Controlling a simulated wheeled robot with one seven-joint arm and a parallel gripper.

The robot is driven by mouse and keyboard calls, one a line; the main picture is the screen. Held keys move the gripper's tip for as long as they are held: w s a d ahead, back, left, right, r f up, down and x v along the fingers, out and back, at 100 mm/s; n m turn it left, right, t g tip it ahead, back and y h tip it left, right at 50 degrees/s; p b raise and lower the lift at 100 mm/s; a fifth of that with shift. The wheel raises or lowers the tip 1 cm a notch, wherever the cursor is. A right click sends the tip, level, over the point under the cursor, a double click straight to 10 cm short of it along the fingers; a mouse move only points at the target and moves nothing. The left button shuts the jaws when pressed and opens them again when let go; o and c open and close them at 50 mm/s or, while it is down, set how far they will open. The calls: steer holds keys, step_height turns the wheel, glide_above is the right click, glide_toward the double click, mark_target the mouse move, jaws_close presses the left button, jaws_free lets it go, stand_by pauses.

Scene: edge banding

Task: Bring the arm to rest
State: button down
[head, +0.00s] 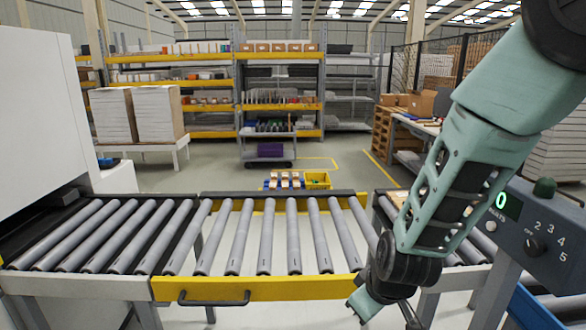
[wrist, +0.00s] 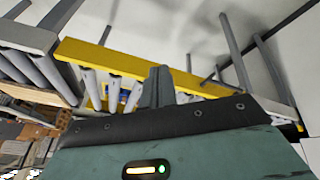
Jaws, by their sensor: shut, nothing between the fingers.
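My arm, in pale green, reaches down from the upper right of the head view. My gripper (head: 385,312) hangs low near the bottom edge, in front of the roller conveyor's yellow rail (head: 275,288) and to the right of its black handle (head: 213,298). In the wrist view my gripper (wrist: 158,72) shows its fingers together and empty. They point towards the conveyor frame, with the yellow rail (wrist: 120,62) behind them. Nothing is held.
A control box (head: 535,215) with a green display and dial stands close to the right of my arm. A white machine (head: 45,110) stands at the left. A blue bin (head: 535,310) is at the lower right.

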steer(key=s+a+r+g+y, duration=0.2)
steer(key=s+a+r, duration=0.25)
steer(key=s, duration=0.45)
steer(key=s+d+r+g+h+b, duration=0.1)
steer(key=s+d+r, duration=0.1)
steer(key=s, duration=0.5)
steer(key=s+d+r+g+h+b, duration=0.1)
steer(key=s+d+r, duration=0.1)
steer(key=s, duration=0.5)
steer(key=shift+d+r+g+h, duration=0.2)
steer(key=shift+r+g+h, duration=0.05)
steer(key=shift+g+h, duration=0.05)
